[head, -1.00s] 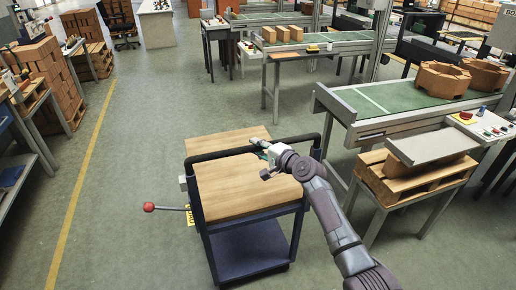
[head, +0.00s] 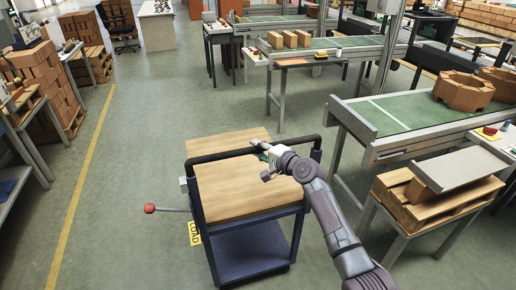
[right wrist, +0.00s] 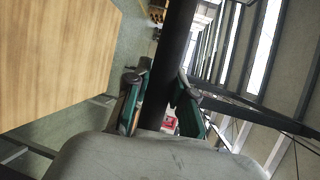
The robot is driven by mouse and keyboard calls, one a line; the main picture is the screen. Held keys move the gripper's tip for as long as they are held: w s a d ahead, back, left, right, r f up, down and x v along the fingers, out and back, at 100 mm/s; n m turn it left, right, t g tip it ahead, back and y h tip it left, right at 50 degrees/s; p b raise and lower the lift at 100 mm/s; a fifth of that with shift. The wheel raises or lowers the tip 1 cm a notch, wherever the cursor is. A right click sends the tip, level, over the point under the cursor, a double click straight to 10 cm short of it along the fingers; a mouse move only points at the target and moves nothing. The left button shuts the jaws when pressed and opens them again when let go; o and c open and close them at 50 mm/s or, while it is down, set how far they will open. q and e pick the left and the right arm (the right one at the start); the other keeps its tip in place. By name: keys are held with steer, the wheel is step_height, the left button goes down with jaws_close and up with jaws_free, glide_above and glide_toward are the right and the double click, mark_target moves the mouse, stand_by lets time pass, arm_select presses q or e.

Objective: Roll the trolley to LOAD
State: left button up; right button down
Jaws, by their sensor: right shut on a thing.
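The trolley (head: 245,245) has a wooden top, a dark blue frame and lower shelf, and a black handle bar (head: 220,155). It stands upright in the middle of the head view. My right gripper (head: 262,150) is shut on the handle bar, right of its middle. In the right wrist view the bar (right wrist: 177,45) runs between the two fingers (right wrist: 163,108). A yellow LOAD sign (head: 195,234) lies on the floor at the trolley's left side, partly hidden by it. My left gripper is out of view.
A rod with a red knob (head: 150,209) sticks out left of the trolley. A conveyor (head: 400,115) and a pallet stand with bricks (head: 420,205) are on the right. Brick stacks (head: 45,80) stand on the left, beyond a yellow floor line (head: 75,200). Floor ahead is clear.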

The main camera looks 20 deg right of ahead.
steer(key=c, duration=1.4)
jaws_free()
steer(key=shift+d+r, duration=0.1)
steer(key=shift+r, duration=0.05)
steer(key=o, duration=0.4)
steer(key=shift+w, duration=0.25)
steer(key=shift+s, duration=0.1)
steer(key=v, duration=1.1)
steer(key=shift+s+d, duration=0.1)
steer(key=shift+s, duration=0.3)
